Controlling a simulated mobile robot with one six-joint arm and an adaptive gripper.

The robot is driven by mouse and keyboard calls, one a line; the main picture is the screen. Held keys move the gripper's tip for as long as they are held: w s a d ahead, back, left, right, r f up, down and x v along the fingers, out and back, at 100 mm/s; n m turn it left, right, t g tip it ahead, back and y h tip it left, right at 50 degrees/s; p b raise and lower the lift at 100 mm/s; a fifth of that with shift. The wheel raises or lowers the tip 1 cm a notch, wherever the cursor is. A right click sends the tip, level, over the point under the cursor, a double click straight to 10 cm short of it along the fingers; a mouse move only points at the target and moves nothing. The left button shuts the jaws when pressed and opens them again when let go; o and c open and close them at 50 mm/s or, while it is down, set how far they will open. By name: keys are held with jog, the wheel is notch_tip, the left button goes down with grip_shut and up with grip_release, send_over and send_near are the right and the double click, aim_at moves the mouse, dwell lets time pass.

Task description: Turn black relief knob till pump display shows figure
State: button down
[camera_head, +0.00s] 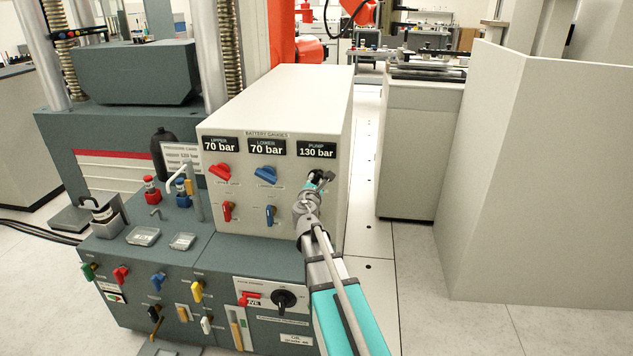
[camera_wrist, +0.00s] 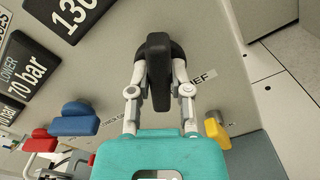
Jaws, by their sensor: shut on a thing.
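The black relief knob (camera_wrist: 158,62) is in the upper middle of the wrist view, on the beige panel with a partly covered label ending in "EF". My gripper (camera_wrist: 159,78) has one finger on each side of the knob's grip bar and is shut on it. In the head view my gripper (camera_head: 315,186) reaches the panel's right side, and the arm hides most of the knob. The pump display (camera_head: 316,150) above it reads 130 bar. The pressure card (camera_head: 182,158) stands left of the panel; its small figures are hard to read.
The upper display (camera_head: 221,145) and lower display (camera_head: 267,147) each read 70 bar. Red (camera_head: 220,172) and blue (camera_head: 266,175) handles sit below them. A yellow handle (camera_wrist: 216,130) is close right of my gripper. Glass dishes (camera_head: 143,236) lie on the dark bench.

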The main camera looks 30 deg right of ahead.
jog(key=shift+s+n, duration=0.1)
jog(key=shift+n, duration=1.4)
jog(key=c, duration=0.6)
grip_release()
jog(key=shift+o, duration=0.2)
jog(key=shift+a, duration=0.1)
jog(key=v, duration=1.2)
